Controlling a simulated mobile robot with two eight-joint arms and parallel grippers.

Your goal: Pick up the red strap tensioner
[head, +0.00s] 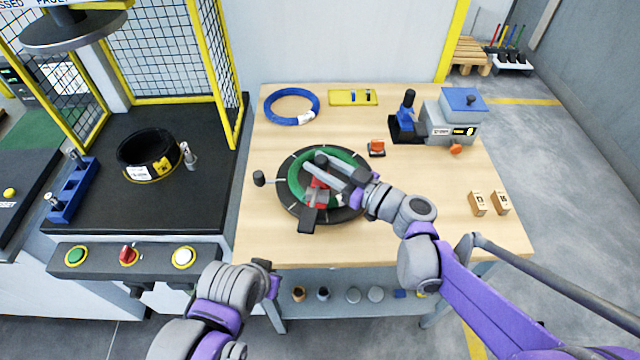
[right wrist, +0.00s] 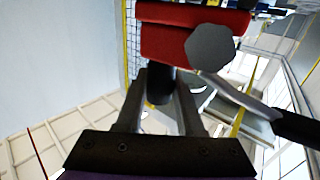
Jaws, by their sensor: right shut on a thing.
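The red strap tensioner (head: 317,196) shows in the head view over the round black turntable (head: 286,205), by the green coil (head: 299,180). Whether it touches them I cannot tell. My right gripper (head: 322,168) reaches it from the right. In the right wrist view the tensioner's red body (right wrist: 185,38), with a grey hexagonal part, fills the top. The right gripper's fingers (right wrist: 162,92) are shut on its dark, round grip part. My left gripper (head: 270,278) is at the table's front left edge, away from the tensioner; its opening is unclear.
Two small wooden blocks (head: 478,203) are at the right. The table's front right is largely clear.

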